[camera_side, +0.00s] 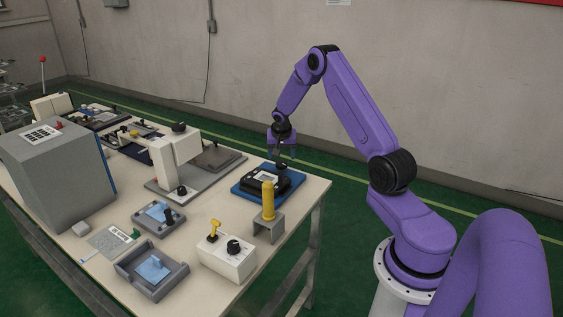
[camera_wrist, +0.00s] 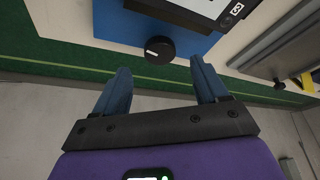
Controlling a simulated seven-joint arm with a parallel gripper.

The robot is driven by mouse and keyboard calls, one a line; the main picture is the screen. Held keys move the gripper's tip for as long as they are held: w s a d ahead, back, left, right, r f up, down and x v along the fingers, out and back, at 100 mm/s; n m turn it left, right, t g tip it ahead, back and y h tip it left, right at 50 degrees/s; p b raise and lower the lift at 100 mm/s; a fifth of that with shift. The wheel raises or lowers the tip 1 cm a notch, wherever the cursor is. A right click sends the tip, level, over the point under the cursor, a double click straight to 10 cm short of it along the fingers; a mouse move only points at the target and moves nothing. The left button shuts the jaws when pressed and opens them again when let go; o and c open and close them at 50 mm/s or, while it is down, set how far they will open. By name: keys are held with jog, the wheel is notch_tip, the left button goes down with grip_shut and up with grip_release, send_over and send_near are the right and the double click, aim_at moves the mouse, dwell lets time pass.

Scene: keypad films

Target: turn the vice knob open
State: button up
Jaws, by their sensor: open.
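A round black knob (camera_side: 282,166) stands at the far edge of a blue plate (camera_side: 240,193), which I take to be the vice. The plate carries a dark, flat device (camera_side: 262,184). In the wrist view the knob (camera_wrist: 159,49) lies just beyond my fingertips, centred between them, on the edge of the blue plate (camera_wrist: 108,22). Part of the device, with a white face (camera_wrist: 196,5), shows at the top. My gripper (camera_side: 283,155) hangs above the knob, fingers down. In the wrist view its two blue fingers (camera_wrist: 160,68) are wide apart with nothing between them.
A yellow handle (camera_side: 268,197) stands on a grey stand in front of the plate. A white box (camera_side: 228,258) with a black dial is nearer the camera. A white press-like machine (camera_side: 172,160) stands to the left. Beyond the table's back edge is open floor.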

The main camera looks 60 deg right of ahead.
aim_at(281, 163)
jog(key=shift+x, duration=2.5)
jog(key=c, duration=1.1)
jog(key=shift+o, duration=0.2)
